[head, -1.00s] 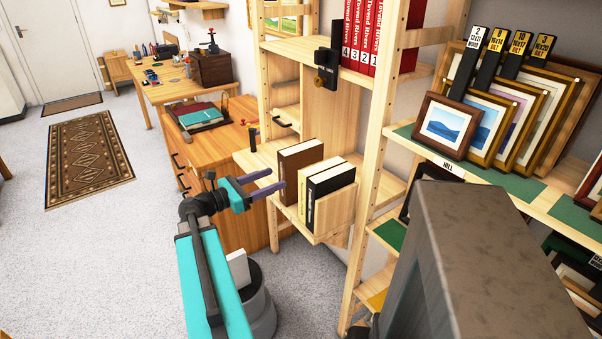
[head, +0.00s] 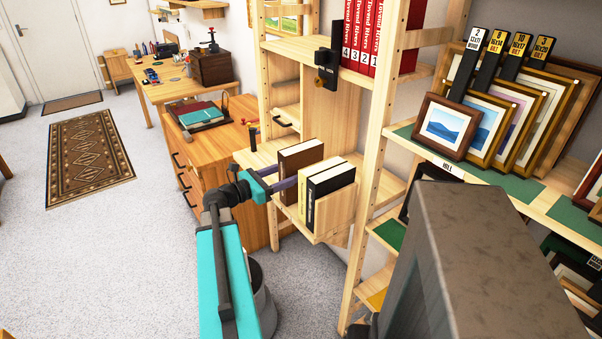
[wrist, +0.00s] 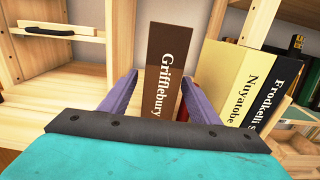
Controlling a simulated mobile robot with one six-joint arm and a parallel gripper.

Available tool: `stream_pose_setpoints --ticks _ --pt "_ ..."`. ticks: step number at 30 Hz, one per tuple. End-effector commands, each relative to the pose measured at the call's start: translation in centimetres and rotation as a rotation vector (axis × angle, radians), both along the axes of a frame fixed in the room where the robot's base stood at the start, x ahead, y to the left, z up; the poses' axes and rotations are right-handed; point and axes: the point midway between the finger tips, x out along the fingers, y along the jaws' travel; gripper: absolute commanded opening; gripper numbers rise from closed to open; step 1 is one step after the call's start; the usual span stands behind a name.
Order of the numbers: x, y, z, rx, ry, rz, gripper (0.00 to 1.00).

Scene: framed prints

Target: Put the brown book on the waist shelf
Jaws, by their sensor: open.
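The brown book (head: 300,159) stands upright on a low pull-out wooden shelf, left of a cream book (head: 318,194) and a black book (head: 333,176). My gripper (head: 285,186) is at the brown book's front edge. In the wrist view my open gripper (wrist: 155,92) has one purple finger on each side of the spine. The right finger lies between the brown and cream books. I cannot tell whether either finger touches the book.
Red numbered volumes (head: 366,40) stand on a higher shelf, beside a black bracket (head: 328,57). A wooden drawer cabinet (head: 225,150) is close on the left. Framed prints (head: 452,124) fill the right rack.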

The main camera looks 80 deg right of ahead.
Motion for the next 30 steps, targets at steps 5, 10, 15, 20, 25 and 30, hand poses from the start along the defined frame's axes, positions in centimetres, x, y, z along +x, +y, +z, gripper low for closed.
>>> stream_pose_setpoints --ticks 5,10,15,20,25,30 --pt "-0.8 -0.7 0.1 0.000 0.000 -0.001 0.56" --pt "-2.2 -2.1 0.2 0.000 0.000 -0.002 0.56" --pt "-3.4 -3.2 0.1 -0.001 0.001 -0.001 0.56" --pt "-3.8 -3.5 0.0 -0.001 0.001 -0.001 0.56" --pt "-3.8 -3.5 0.0 0.000 0.000 0.000 0.56" --pt "-3.8 -3.5 0.0 0.000 0.000 0.000 0.56"
